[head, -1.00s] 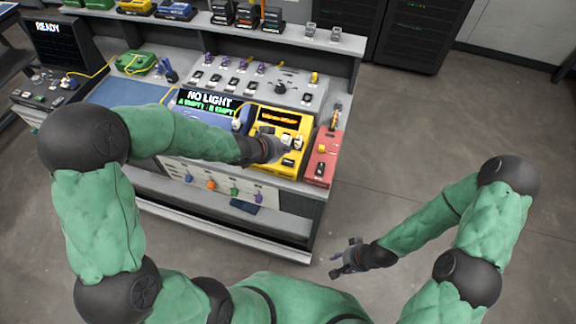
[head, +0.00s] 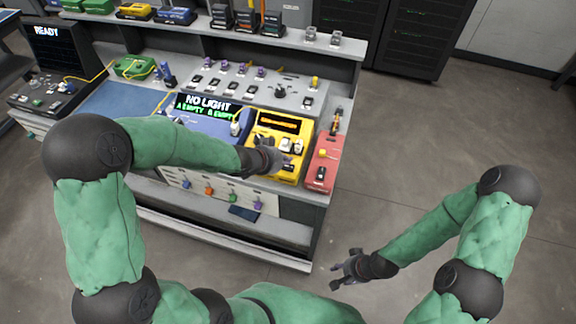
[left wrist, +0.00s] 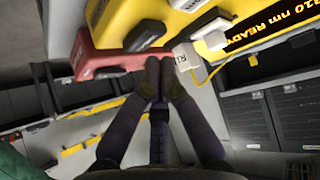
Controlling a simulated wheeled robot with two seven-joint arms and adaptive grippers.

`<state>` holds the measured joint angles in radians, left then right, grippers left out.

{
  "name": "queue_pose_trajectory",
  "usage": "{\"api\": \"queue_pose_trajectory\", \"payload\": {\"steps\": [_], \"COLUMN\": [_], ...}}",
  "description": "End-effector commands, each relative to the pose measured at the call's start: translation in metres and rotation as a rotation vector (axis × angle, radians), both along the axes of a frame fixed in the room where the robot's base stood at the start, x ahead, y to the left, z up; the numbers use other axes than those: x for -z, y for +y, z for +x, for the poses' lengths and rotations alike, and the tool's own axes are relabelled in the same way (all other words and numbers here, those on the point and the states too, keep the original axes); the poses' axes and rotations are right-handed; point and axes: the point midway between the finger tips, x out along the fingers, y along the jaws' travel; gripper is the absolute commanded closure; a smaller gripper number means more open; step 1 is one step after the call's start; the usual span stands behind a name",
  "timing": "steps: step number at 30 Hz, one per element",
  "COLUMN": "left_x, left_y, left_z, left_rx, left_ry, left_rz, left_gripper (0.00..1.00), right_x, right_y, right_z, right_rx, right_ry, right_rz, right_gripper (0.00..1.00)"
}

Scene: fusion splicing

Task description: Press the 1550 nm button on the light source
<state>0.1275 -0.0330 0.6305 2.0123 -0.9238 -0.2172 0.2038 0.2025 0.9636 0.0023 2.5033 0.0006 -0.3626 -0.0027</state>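The light source is the yellow box (head: 263,133) on the bench. In the left wrist view, its display (left wrist: 285,32) shows orange text ending in "10 nm READY". Contact cannot be told. My right gripper (head: 343,276) is open, empty and away from the bench.
A red box (head: 325,158) with a black switch stands right beside the light source. A blue unit (head: 215,123) reading "NO LIGHT" stands to its left. A grey panel (head: 245,88) with several connectors is behind. Open floor lies right of the bench.

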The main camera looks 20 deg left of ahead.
Motion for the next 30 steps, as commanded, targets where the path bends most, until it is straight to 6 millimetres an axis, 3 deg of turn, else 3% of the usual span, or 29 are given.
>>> {"api": "queue_pose_trajectory", "payload": {"steps": [30], "left_x": [0.0081], "left_y": [0.0], "left_z": [-0.0002], "left_rx": [0.001], "left_ry": [0.0], "left_rz": [0.001], "left_gripper": [1.0], "right_x": [0.0056], "right_y": [0.0], "right_z": [-0.0001], "right_rx": [0.0], "right_ry": [0.0], "right_rz": [0.0], "right_gripper": [0.6]}}
